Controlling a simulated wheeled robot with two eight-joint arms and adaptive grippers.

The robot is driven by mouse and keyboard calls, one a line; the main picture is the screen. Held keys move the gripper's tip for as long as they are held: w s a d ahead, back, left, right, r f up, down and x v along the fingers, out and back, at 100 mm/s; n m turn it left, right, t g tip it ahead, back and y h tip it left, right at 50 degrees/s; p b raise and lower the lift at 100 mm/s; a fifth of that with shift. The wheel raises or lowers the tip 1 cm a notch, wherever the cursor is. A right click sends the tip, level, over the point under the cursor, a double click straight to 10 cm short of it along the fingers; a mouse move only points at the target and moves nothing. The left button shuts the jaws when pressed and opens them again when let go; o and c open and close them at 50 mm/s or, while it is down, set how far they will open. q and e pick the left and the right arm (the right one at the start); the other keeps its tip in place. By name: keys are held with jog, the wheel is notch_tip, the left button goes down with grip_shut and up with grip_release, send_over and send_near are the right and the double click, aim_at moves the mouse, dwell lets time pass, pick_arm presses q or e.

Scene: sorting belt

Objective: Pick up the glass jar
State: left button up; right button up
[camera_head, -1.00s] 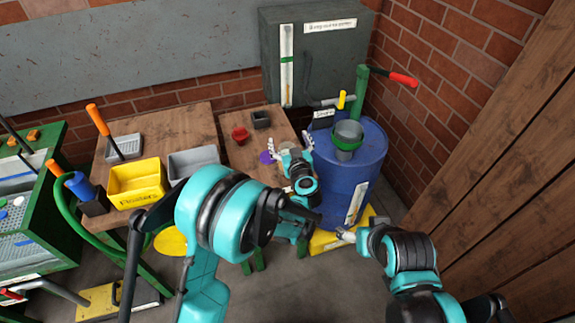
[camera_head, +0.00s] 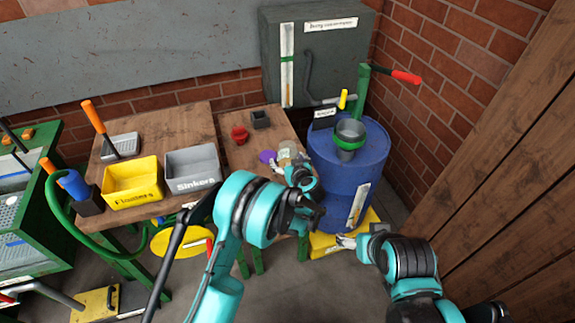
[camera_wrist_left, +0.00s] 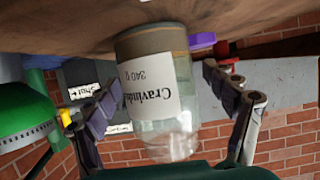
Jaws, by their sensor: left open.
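The glass jar (camera_wrist_left: 172,100) is clear with a white label and a brown band at the end nearest the wooden surface. It fills the middle of the left wrist view, between the two fingers of my left gripper (camera_wrist_left: 162,88). Gaps show on both sides of the jar, so the fingers stand apart from it. In the head view the jar (camera_head: 287,149) is on the small wooden table, partly hidden behind my left gripper (camera_head: 294,165). My right gripper (camera_head: 346,241) is low, in front of the blue drum; its fingers are too small to read.
Close to the jar are a purple disc (camera_head: 267,156), a red cup (camera_head: 240,134) and a dark box (camera_head: 260,119). The blue drum (camera_head: 335,185) with a funnel stands right of the table. Yellow (camera_head: 133,200) and grey (camera_head: 193,186) bins sit on the left table.

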pick_arm(q)
jog(key=shift+r, duration=0.1)
jog(key=shift+c, duration=0.5)
jog(key=c, duration=1.4)
